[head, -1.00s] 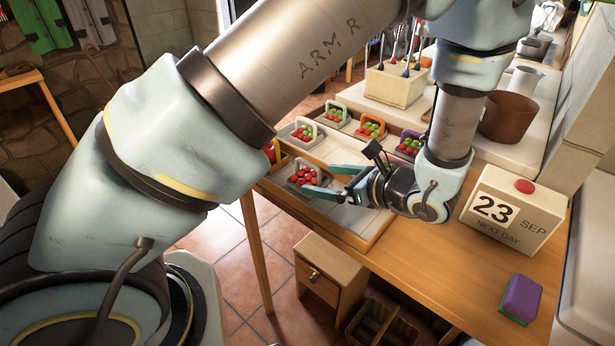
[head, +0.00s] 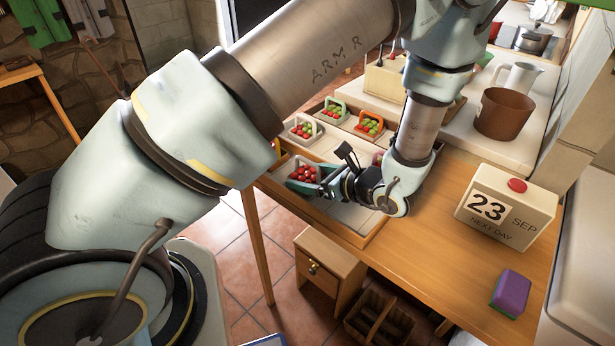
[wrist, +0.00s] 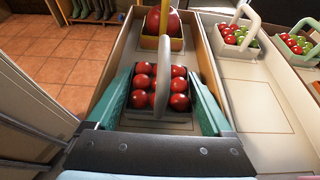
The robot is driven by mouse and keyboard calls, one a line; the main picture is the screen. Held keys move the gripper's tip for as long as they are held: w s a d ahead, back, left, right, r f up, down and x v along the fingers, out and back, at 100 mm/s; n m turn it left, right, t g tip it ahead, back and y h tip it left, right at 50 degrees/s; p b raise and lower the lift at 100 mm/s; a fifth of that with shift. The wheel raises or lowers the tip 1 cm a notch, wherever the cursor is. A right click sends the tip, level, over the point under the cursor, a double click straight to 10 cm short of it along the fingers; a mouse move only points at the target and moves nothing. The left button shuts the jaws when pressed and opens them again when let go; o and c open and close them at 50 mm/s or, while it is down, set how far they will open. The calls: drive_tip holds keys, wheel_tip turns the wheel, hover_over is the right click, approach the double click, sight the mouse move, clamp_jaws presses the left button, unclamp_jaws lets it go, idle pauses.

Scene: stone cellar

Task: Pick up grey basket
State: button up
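The grey basket (head: 306,160) holds several red balls and sits in a compartment of the wooden tray (head: 352,238). In the wrist view its grey arched handle (wrist: 162,78) rises in the middle, with the balls on both sides of it. My gripper (head: 302,184) is low in the tray at this basket. In the wrist view my gripper (wrist: 160,82) has its two teal fingers wide apart, one on each side of the basket. I cannot tell whether the fingers touch its sides. In the head view the fingers hide part of the basket.
A yellow-handled basket (wrist: 166,40) with a large red ball stands just beyond. A white-handled basket (head: 301,130), a green one (head: 334,109) and an orange one (head: 370,123) share the tray. A calendar block (head: 505,208) and a purple sponge (head: 512,293) lie to the right.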

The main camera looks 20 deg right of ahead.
drive_tip(key=c, duration=0.6)
drive_tip(key=shift+r, duration=0.1)
drive_tip(key=shift+c, duration=0.2)
